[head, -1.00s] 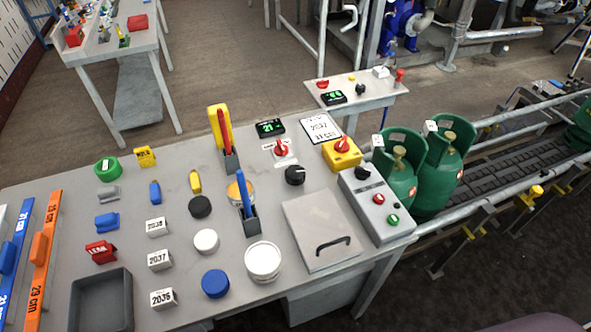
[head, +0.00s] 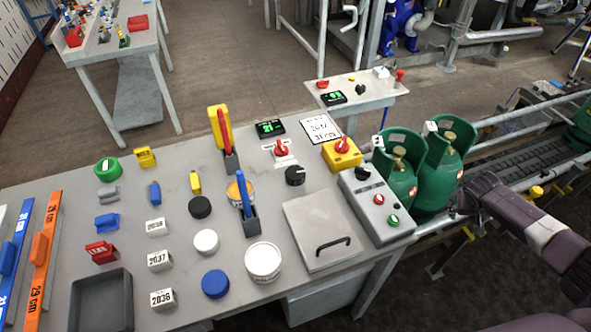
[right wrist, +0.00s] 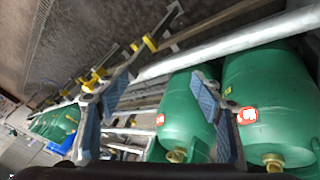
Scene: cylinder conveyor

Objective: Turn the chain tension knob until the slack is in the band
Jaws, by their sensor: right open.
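Several knobs stand on the grey table, and I cannot tell for sure which is the chain tension one. A black round knob (head: 295,175) sits right of the middle. A red knob on a white label plate (head: 282,149) is behind it, and a red knob on a yellow box (head: 342,146) is to the right. A black display with green digits (head: 270,128) stands behind them. My right gripper (head: 466,198) is beside the green cylinders, away from the knobs. Its fingers are apart and empty in the right wrist view (right wrist: 162,85). My left gripper is not in view.
Green gas cylinders (head: 440,165) stand on the conveyor right of the table. A grey control box (head: 376,205) lines the table's right edge. Blue (head: 247,195) and red (head: 228,140) upright levers stand near the knobs. A grey lidded panel (head: 320,230) lies in front.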

